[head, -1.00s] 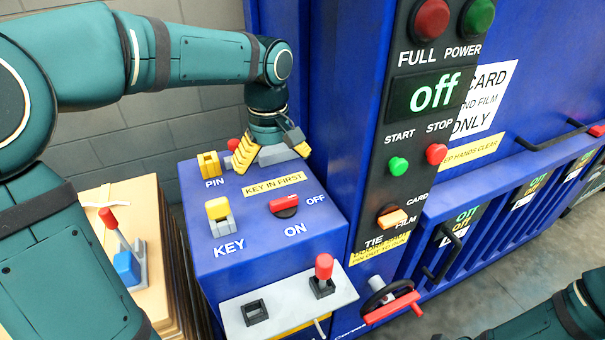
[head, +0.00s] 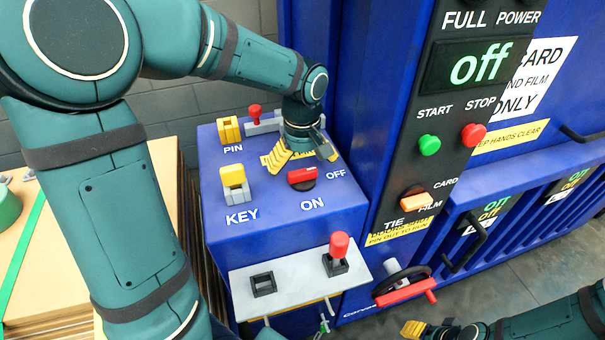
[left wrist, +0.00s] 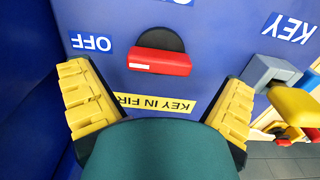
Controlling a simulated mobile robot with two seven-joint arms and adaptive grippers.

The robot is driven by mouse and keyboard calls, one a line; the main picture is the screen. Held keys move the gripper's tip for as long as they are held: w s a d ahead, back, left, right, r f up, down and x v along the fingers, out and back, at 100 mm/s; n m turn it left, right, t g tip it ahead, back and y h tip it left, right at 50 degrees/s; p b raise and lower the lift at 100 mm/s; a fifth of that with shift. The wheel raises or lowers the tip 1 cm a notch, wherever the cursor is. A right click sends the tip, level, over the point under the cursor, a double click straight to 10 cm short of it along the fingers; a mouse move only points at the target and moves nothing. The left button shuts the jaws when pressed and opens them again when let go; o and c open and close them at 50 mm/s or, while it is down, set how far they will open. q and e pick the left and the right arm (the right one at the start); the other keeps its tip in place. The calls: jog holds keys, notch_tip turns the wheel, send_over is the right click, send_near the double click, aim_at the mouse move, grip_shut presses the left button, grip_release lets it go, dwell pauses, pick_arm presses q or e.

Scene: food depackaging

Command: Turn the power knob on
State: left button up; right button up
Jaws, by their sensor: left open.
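The red power knob (head: 302,174) sits on a black disc on top of the blue control box (head: 215,180), between the ON and OFF labels. It also shows in the left wrist view (left wrist: 160,62), its red bar lying roughly across the picture. My left gripper (head: 300,158) is open just behind the knob, pointing down at the box. In the left wrist view its yellow fingers (left wrist: 157,82) are spread wide on either side of the knob, without visible contact. My right gripper (head: 428,330) shows only partly at the bottom edge; its jaws are unclear.
A yellow key (head: 233,178) stands in its grey holder left of the knob. Behind it are a yellow PIN block (head: 230,130) and a red-topped pin (head: 254,111). A red-knobbed lever (head: 339,246) stands in front. The display (head: 478,67) on the tall panel reads off.

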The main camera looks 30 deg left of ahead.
aim_at(302, 177)
pick_arm(q)
jog(key=shift+f, duration=1.3)
jog(key=c, duration=1.1)
jog(key=shift+c, duration=0.2)
